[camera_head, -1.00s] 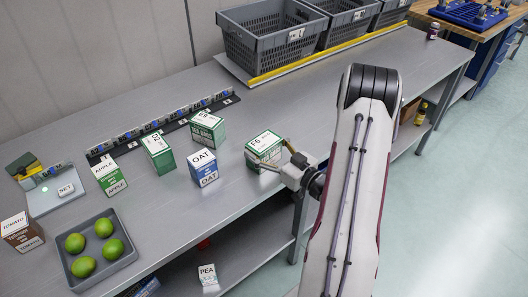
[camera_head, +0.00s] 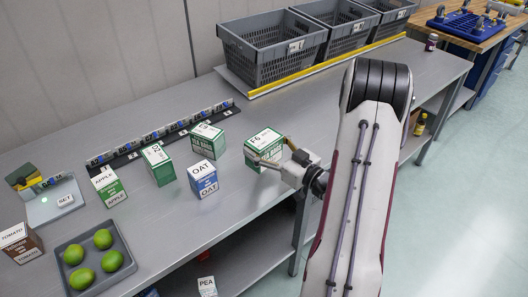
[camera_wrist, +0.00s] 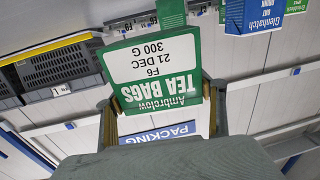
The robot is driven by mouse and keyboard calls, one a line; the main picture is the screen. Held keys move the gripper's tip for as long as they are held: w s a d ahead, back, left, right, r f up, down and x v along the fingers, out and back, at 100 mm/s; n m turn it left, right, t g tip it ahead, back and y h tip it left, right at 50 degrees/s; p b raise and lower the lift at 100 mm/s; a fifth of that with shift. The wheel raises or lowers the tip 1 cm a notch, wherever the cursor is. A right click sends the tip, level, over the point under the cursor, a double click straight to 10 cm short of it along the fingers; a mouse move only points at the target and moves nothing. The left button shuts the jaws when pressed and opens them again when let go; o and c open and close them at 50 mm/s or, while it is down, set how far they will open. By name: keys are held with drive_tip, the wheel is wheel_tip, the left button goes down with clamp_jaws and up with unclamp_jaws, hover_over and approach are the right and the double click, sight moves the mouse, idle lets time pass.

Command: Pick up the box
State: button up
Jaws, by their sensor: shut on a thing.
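The green and white tea box (camera_head: 263,143), marked F6, is near the front edge of the grey bench, right of the other boxes. My gripper (camera_head: 272,153) reaches it from the right, with a finger on either side. In the wrist view the box (camera_wrist: 150,65) reads "Ambrelow Tea Bags" upside down and fills the space between the two fingers (camera_wrist: 163,100). My gripper is shut on it. The box looks slightly raised, but the gap under it is hard to make out.
A blue OAT box (camera_head: 203,180), green boxes (camera_head: 207,140) (camera_head: 158,165) and an apple box (camera_head: 108,186) stand to the left. A grey tray (camera_head: 95,262) holds several limes. Grey crates (camera_head: 270,48) stand at the back. The bench between them and my gripper is clear.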

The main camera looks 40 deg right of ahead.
drive_tip(key=shift+r, duration=2.3)
drive_tip(key=w+a+r, duration=0.1)
drive_tip(key=w+a, duration=0.9)
drive_tip(key=a, duration=0.3)
drive_tip(key=w+a+m+h, duration=0.1)
drive_tip(key=a, duration=1.4)
drive_tip(key=shift+w+f+h, duration=0.15)
drive_tip(key=shift+f+h, duration=0.05)
drive_tip(key=shift+h, duration=0.2)
